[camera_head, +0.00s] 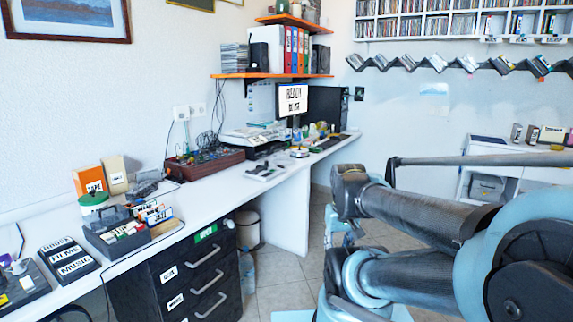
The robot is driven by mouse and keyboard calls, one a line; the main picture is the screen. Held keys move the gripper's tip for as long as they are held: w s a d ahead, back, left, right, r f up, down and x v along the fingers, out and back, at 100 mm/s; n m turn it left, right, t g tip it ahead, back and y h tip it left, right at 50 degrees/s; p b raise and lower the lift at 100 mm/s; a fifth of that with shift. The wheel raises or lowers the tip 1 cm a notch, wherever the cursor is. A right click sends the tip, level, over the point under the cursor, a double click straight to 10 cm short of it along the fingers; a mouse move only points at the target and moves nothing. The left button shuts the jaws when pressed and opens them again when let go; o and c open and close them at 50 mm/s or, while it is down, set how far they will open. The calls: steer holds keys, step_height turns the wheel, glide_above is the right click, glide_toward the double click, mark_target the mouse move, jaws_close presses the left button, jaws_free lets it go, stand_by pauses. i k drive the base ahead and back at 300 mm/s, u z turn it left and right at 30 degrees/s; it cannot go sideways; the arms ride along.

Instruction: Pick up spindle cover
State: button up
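I cannot pick out a spindle cover for certain in the head view. A small round item (299,152) lies on the long white desk (222,184) near the monitor, too small to identify.
Black drawers (195,278) stand under the desk, beside a waste bin (247,228). Black boxes (68,262), a card tray (118,236) and a monitor (292,100) crowd the desktop. A white shelf unit (510,167) stands at right. Tiled floor (283,272) is open between.

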mark_target(284, 156)
steer(key=z, duration=1)
steer(key=i, duration=2.1)
steer(key=u, duration=0.65)
steer(key=i, duration=0.6)
steer(key=u, duration=0.5)
